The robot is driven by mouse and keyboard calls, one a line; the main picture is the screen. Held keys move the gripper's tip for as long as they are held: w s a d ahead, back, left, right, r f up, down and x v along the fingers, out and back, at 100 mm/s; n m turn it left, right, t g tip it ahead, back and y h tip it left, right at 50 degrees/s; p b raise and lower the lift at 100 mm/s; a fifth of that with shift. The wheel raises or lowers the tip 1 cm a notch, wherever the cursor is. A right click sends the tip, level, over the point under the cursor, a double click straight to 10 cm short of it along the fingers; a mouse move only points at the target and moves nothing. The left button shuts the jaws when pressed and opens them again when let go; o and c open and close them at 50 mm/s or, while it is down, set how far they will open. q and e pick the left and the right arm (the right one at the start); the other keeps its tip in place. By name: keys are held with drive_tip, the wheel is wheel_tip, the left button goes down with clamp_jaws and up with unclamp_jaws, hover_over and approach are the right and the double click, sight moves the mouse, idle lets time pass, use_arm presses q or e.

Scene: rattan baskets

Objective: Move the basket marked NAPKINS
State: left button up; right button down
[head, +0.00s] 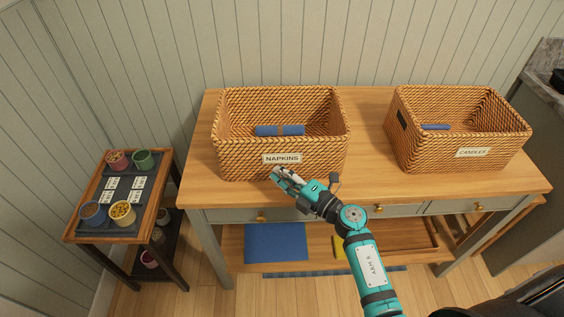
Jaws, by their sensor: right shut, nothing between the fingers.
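The basket marked NAPKINS (240,151) is a rectangular woven rattan basket on the left part of the wooden table. Its white label (282,158) faces the front, and a rolled blue cloth (280,130) lies inside. My right gripper (276,172) is shut and empty at the lower front of this basket, just below the label. I cannot tell whether the fingertips touch the basket wall. My left gripper is not in view.
A second rattan basket marked CANDLES (428,153) stands at the table's right, with a blue item inside. Bare wooden tabletop (370,150) lies between the baskets. A small side table (166,187) with several little pots stands at the left. Drawers with brass knobs run along the front.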

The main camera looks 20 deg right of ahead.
sight(269, 156)
drive_tip(key=w, duration=0.1)
drive_tip(key=w+d, duration=0.1)
drive_tip(key=w, duration=0.1)
drive_tip(key=shift+d, duration=0.15)
